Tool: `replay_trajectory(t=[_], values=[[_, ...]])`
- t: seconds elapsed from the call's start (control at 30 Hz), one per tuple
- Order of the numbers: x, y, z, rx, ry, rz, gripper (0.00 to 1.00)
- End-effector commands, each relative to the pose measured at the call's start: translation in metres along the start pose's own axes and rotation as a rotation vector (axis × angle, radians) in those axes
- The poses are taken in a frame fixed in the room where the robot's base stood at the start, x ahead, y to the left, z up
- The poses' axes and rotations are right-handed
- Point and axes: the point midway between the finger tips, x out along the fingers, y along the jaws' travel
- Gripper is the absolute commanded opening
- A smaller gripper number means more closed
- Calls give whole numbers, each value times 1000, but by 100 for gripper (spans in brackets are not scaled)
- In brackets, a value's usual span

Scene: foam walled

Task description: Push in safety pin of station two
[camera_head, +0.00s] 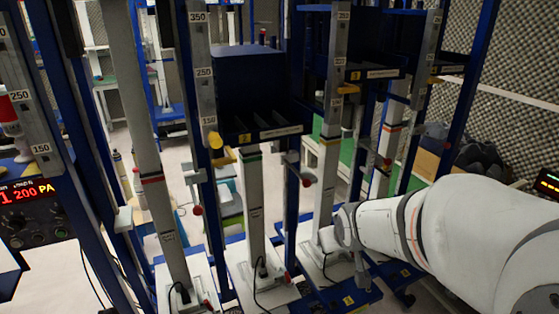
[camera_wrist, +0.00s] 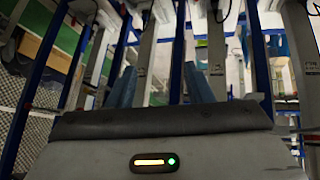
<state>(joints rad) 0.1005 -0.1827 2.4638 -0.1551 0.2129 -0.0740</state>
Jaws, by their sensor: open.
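A small yellow label that seems to read 2 (camera_head: 244,138) sits on the front edge of a dark blue shelf, marking station two (camera_head: 263,130). A yellow knob (camera_head: 215,140), which looks like its safety pin, sticks out at the lower end of the ruled post left of that shelf. I cannot tell how far in it sits. My gripper shows in the wrist view (camera_wrist: 160,72), its two blue fingers apart with nothing between them. In the head view my white arm comes in from the lower right, its end well below and right of the knob, apart from it. I cannot make out the pin in the wrist view.
Another shelf (camera_head: 375,73) with a yellow knob (camera_head: 348,89) stands to the right. Blue uprights and grey columns stand close around my arm. A control box with a red display (camera_head: 35,190) is at the left. Pale floor shows between the frames.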

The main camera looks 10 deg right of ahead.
Motion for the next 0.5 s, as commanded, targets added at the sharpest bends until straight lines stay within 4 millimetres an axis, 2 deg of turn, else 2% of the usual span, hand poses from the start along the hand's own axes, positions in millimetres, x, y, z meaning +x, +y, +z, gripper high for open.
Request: replay_trajectory(t=[0.1,0.3,0.5], values=[[30,12,-39,-59,160,15,46],[67,14,-91,-157,459,-27,46],[83,6,-119,-208,741,-101,46]])
